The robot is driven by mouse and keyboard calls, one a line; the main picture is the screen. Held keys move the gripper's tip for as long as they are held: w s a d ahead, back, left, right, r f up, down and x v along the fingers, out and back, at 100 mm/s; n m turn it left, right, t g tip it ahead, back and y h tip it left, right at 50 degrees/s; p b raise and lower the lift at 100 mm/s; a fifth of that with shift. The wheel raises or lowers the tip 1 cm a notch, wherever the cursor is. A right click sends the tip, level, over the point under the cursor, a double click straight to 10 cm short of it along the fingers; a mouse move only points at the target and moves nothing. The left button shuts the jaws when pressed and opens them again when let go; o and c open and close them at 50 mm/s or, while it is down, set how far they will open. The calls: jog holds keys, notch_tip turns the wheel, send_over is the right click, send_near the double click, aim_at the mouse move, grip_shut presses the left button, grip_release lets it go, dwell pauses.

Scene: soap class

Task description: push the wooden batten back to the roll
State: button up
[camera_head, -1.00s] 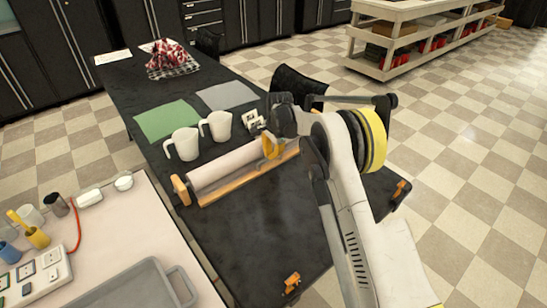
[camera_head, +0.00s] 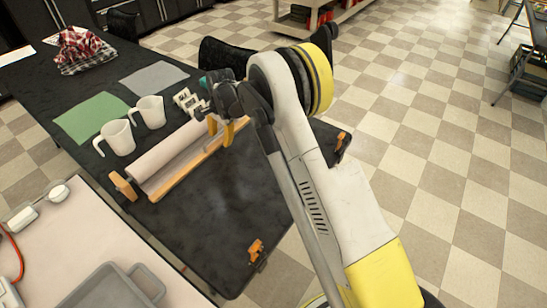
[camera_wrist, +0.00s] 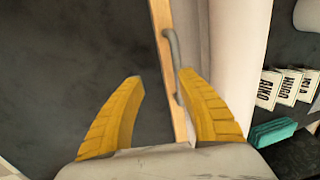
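The wooden batten (camera_head: 188,170) is a long light-wood bar lying along the near side of the pale roll (camera_head: 168,155) on the black table. In the wrist view the batten (camera_wrist: 161,18) runs up the picture with a grey handle (camera_wrist: 171,60) on it, and the roll (camera_wrist: 238,50) lies to its right. My gripper (camera_head: 222,136) is over the right part of the batten. In the wrist view my gripper (camera_wrist: 160,77) has its yellow fingers spread, with the batten and handle showing between them, close to the right finger. Contact cannot be told.
Two white mugs (camera_head: 117,138) stand behind the roll near a green sheet (camera_head: 92,119) and a grey sheet (camera_head: 154,77). White lettered blocks (camera_wrist: 292,85) lie beyond the roll. An orange clamp (camera_head: 256,250) sits at the table's near edge. The tabletop in front of the batten is clear.

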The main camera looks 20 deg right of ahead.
jog(key=s+d, duration=0.4)
jog(key=s, duration=0.2)
jog(key=s+d, duration=0.5)
jog(key=s, duration=0.2)
jog(key=s+d, duration=0.5)
jog(key=s, duration=0.1)
jog(key=shift+s+d+b, duration=0.2)
jog(key=shift+s+b, duration=0.15)
jog(key=p+v, duration=0.1)
jog(key=v, duration=0.2)
jog(key=shift+w+a, duration=0.1)
jog(key=shift+a, duration=0.05)
jog(key=shift+r+p, duration=0.45)
jog(key=shift+r, duration=0.25)
